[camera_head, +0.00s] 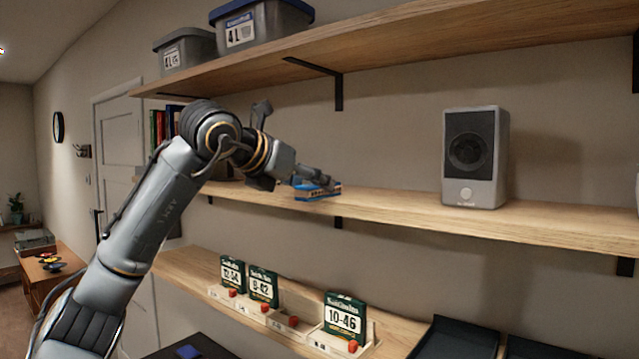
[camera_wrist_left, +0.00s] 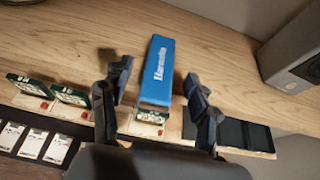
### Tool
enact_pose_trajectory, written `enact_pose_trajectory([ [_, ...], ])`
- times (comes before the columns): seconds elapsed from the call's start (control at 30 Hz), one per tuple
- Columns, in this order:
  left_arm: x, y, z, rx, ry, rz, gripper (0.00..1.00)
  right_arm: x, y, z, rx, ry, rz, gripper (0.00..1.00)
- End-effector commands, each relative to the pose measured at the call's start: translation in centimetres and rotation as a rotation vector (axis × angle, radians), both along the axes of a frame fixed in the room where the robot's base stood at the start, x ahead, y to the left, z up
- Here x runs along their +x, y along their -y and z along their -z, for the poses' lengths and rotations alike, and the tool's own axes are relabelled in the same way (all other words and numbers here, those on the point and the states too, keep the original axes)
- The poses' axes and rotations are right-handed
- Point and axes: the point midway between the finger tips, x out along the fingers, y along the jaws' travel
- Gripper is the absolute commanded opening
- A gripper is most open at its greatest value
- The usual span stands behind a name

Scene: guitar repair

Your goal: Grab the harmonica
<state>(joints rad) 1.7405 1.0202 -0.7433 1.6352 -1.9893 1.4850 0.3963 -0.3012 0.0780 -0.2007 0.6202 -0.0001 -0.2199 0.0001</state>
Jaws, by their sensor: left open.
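The harmonica (camera_wrist_left: 161,72) is a blue box-shaped thing with white lettering. It lies on the middle wooden shelf, its near end close to the shelf's front edge. In the head view the blue harmonica (camera_head: 312,192) shows on the shelf at the tip of my left gripper (camera_head: 318,182). In the left wrist view my left gripper (camera_wrist_left: 158,108) is open, one dark finger on each side of the harmonica's near end, with gaps between fingers and harmonica. Part of the harmonica is hidden by the gripper in the head view. My right gripper is not in view.
A grey speaker (camera_head: 475,158) stands on the same shelf to the right, with bare shelf (camera_head: 390,203) between. Grey bins (camera_head: 262,25) stand on the upper shelf (camera_head: 400,35). Green string packs (camera_head: 345,315) stand on the lower shelf. Books (camera_head: 165,125) stand behind my left arm.

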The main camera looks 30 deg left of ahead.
Motion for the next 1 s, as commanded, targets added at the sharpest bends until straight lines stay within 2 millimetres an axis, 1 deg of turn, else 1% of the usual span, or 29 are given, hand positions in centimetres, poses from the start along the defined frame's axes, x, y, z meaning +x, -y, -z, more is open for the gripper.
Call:
enact_pose_trajectory([
  [0.03, 0.7, 0.1, -0.1, 0.001, -0.005, -0.001, 0.60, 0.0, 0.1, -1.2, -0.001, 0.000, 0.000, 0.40],
  [0.2, 2.5, 0.2, 0.9, 0.000, -0.002, -0.001, 0.60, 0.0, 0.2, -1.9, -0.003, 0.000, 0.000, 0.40],
  [0.47, 2.7, 0.2, 1.1, -0.001, 0.002, 0.000, 0.60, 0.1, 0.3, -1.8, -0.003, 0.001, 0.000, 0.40],
  [0.57, 2.7, 0.2, 1.1, -0.001, 0.002, 0.000, 0.42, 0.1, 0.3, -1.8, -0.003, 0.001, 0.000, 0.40],
  [0.6, 2.7, 0.2, 1.1, -0.001, 0.002, 0.000, 0.34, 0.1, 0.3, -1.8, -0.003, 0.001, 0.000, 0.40],
  [0.67, 2.7, 0.2, 1.1, -0.001, 0.001, 0.000, 0.22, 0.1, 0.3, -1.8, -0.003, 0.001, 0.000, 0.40],
  [0.7, 2.7, 0.2, 1.1, -0.001, 0.001, 0.000, 0.14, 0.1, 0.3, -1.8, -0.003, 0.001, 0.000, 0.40],
  [0.77, 2.7, 0.2, 1.1, -0.001, 0.001, 0.000, 0.01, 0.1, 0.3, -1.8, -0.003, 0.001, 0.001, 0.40],
  [1.0, 2.7, 0.2, 1.1, -0.001, 0.002, 0.000, 0.00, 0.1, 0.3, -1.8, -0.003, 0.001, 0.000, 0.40],
])
